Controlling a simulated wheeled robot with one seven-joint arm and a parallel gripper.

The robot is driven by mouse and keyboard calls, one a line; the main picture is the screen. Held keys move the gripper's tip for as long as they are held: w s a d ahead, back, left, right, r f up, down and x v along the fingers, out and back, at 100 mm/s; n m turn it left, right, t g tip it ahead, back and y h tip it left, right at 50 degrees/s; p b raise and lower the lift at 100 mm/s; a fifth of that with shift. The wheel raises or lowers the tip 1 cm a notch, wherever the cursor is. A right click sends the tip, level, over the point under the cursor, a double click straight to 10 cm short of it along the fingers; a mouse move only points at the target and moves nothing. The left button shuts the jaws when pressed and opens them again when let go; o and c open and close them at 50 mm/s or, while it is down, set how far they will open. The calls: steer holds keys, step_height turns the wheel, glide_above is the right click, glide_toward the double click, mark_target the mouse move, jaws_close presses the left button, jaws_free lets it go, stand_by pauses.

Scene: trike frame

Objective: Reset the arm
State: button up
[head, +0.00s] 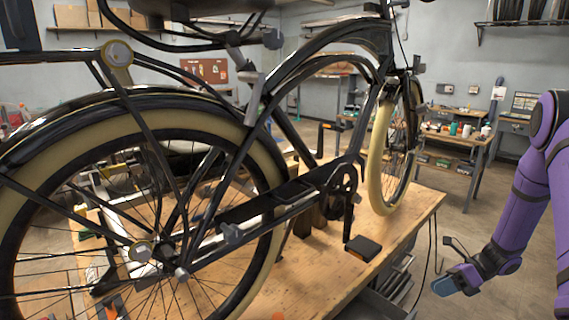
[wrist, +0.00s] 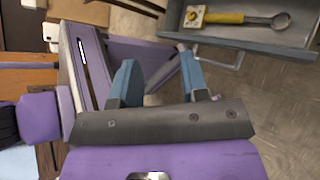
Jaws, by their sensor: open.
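My purple arm (head: 520,215) hangs down at the right side of the head view, bent at the elbow. My gripper (head: 445,287) is at its lower end, out in the air to the right of the wooden workbench (head: 415,215). In the wrist view, the two blue fingers of my gripper (wrist: 157,75) stand apart with nothing between them. The gripper is open and empty.
A black trike frame (head: 330,40) with cream-tyred wheels stands on the workbench, filling the left and middle. An open grey drawer (wrist: 245,35) holding a yellow-handled tool (wrist: 225,17) is beyond my fingers. Bare floor (head: 455,225) lies between the workbench and my arm.

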steer(key=s+a+r+n+h, duration=0.25)
steer(key=r+n, duration=0.25)
steer(key=r, duration=0.3)
steer(key=s+a+r+n+g+h, duration=0.15)
steer(key=a+r+n, duration=0.25)
steer(key=r, duration=0.5)
steer(key=s+a+r+n+t+h, duration=0.1)
steer(key=s+a+r+n+h, duration=0.15)
steer(key=r+n, duration=0.4)
steer(key=s+a+r+n+t+h, duration=0.2)
steer(key=s+r+n+t, duration=0.1)
steer(key=s+r+n, duration=0.2)
steer(key=s+a+r+n+t+h, duration=0.3)
steer(key=s+r+n, duration=0.3)
steer(key=s+r, duration=0.3)
steer(key=shift+s+a+r+h, duration=0.15)
steer(key=shift+s+a+h, duration=0.2)
steer(key=shift+s, duration=1.35)
steer(key=shift+n, duration=0.25)
